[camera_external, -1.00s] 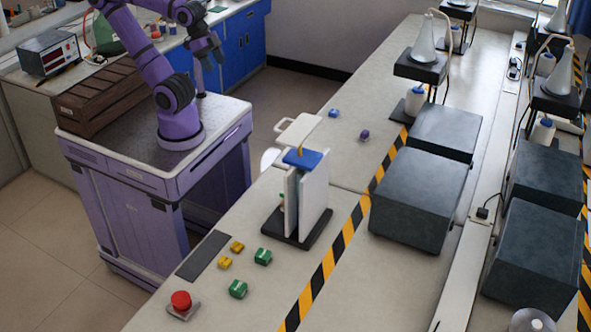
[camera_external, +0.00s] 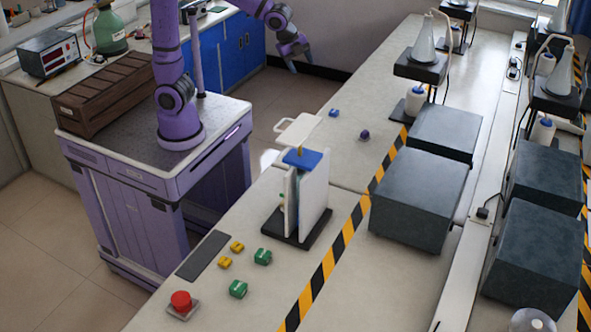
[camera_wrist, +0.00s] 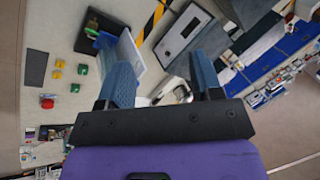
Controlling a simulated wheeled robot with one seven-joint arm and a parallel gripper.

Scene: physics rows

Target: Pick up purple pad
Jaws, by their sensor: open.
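A small purple pad (camera_external: 364,134) lies on the pale bench in the external view, left of the yellow-black stripe. My gripper (camera_external: 300,62) hangs in the air up and to the left of it, well apart from it, over the gap by the blue cabinets. In the wrist view the two blue-grey fingers of my gripper (camera_wrist: 163,78) stand wide apart with nothing held between them. I cannot make out the purple pad in the wrist view.
A small blue pad (camera_external: 333,113) lies left of the purple one. A white-walled stand with a blue top (camera_external: 303,158), green pads (camera_external: 238,289), yellow pads (camera_external: 237,247) and a red button (camera_external: 181,301) are nearer. Dark boxes (camera_external: 418,195) stand right of the stripe.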

